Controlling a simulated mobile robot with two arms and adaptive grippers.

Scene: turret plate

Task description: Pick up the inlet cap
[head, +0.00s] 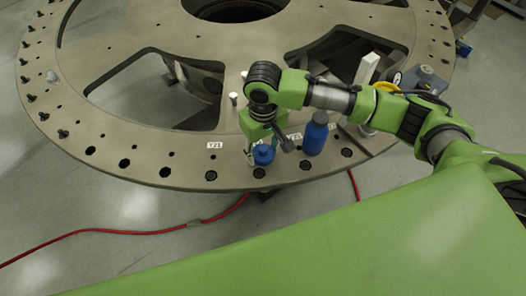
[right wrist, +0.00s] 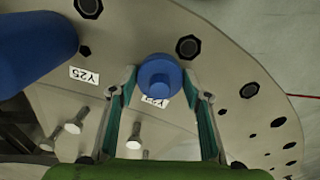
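The inlet cap, which I take to be the small blue round piece (head: 263,154), stands on the turret plate (head: 190,178) near its front rim. It also shows as a blue cap (right wrist: 159,77) in the right wrist view. My right gripper (head: 267,147) is low over the plate at the cap. The cap partly covers a white label on the plate. My left gripper is not in view.
A taller blue bottle (head: 315,135) stands close to the right of the cap and gripper. Several bolts (right wrist: 72,127) stick up from the plate nearby. The plate has large cut-outs (head: 165,90) and rim holes. A red cable (head: 140,233) lies on the floor.

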